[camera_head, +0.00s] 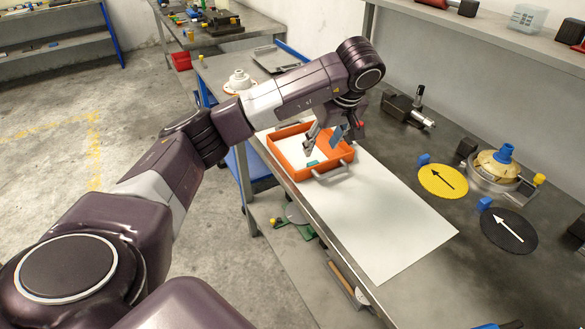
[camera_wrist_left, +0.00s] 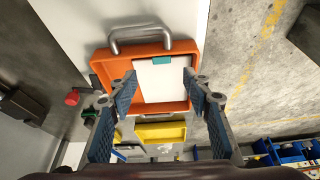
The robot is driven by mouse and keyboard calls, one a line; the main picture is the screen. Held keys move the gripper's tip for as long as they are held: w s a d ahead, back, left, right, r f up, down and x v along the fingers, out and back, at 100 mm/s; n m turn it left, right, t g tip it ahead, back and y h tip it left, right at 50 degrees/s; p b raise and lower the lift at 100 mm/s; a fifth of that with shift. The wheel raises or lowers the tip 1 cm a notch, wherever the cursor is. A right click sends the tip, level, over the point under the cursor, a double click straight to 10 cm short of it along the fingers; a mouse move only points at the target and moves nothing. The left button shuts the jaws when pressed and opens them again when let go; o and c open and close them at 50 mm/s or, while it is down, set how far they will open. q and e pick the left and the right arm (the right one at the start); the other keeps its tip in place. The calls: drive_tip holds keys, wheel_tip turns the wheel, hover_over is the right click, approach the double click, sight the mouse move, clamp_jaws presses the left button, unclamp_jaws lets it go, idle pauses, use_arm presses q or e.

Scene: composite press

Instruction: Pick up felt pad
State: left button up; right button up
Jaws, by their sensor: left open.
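An orange tray (camera_head: 283,157) with a metal handle stands on the white sheet on the bench. In the left wrist view the tray (camera_wrist_left: 101,70) holds a flat white piece with a teal tab (camera_wrist_left: 162,60); it looks like the felt pad (camera_wrist_left: 160,82), though I cannot be sure. My left gripper (camera_head: 322,142) points down over the tray. Its blue-padded fingers (camera_wrist_left: 160,88) are apart on either side of the white piece, with nothing held. My right gripper is not in view.
A white sheet (camera_head: 390,225) covers the front of the bench. To its right lie a yellow disc (camera_head: 436,181) and a black disc (camera_head: 510,234) with arrows, near a metal bowl fixture (camera_head: 492,182). A black device (camera_head: 405,110) stands behind. A yellow tray (camera_wrist_left: 160,132) shows in the wrist view.

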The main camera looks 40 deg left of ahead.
sight(313, 162)
use_arm(q)
drive_tip(key=f, duration=0.1)
drive_tip(key=a+f, duration=0.2)
drive_tip(key=shift+w+n, duration=0.25)
drive_tip(key=shift+n, duration=0.05)
drive_tip(key=shift+f+p, duration=0.35)
drive_tip(key=shift+f, duration=0.05)
drive_tip(key=x, duration=0.2)
drive_tip(key=p+x, duration=0.1)
drive_tip(key=shift+d+f, duration=0.2)
drive_tip(key=shift+f, duration=0.45)
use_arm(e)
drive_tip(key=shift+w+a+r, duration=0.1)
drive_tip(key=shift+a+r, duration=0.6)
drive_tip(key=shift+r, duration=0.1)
